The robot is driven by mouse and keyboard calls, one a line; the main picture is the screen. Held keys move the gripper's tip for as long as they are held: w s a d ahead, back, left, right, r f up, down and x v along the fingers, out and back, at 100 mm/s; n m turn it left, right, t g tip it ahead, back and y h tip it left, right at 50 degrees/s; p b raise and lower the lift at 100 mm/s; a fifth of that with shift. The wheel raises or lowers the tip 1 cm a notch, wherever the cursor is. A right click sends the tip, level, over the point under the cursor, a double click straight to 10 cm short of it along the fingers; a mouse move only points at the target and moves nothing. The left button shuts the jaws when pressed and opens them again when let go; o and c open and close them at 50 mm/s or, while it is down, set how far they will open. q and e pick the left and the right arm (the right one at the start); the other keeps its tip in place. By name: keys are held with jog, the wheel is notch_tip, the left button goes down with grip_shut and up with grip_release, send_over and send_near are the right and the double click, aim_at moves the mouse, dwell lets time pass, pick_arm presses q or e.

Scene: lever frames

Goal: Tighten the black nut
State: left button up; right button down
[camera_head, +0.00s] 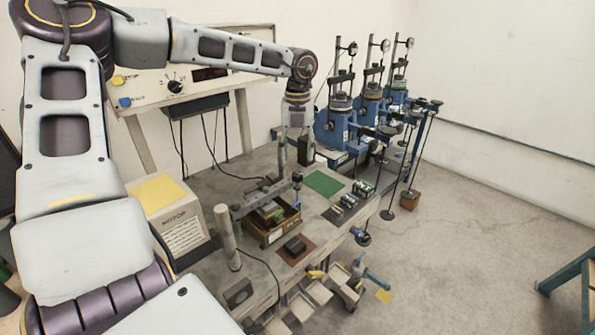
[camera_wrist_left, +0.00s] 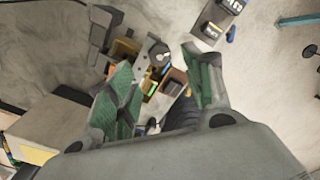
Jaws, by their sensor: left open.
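I cannot pick out the black nut for sure in either view. My left gripper (camera_head: 295,150) hangs down above the far part of the workbench, under the end of my left arm. In the left wrist view its two fingers (camera_wrist_left: 163,88) with green pads stand wide apart. No object is clearly held between them. A dark ribbed part (camera_wrist_left: 184,115) shows low between the fingers; I cannot tell what it is. My right gripper is in neither view.
Blue test stands (camera_head: 333,128) line the back wall. A motor unit (camera_head: 180,232) stands at left.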

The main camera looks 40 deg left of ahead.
aim_at(297, 172)
pick_arm(q)
notch_tip(297, 172, down, 6)
jog(key=shift+f+p, duration=0.2)
jog(key=shift+p, duration=0.1)
jog(key=shift+f, duration=0.55)
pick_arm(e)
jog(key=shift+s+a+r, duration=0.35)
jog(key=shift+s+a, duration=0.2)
pick_arm(q)
jog(key=c, duration=1)
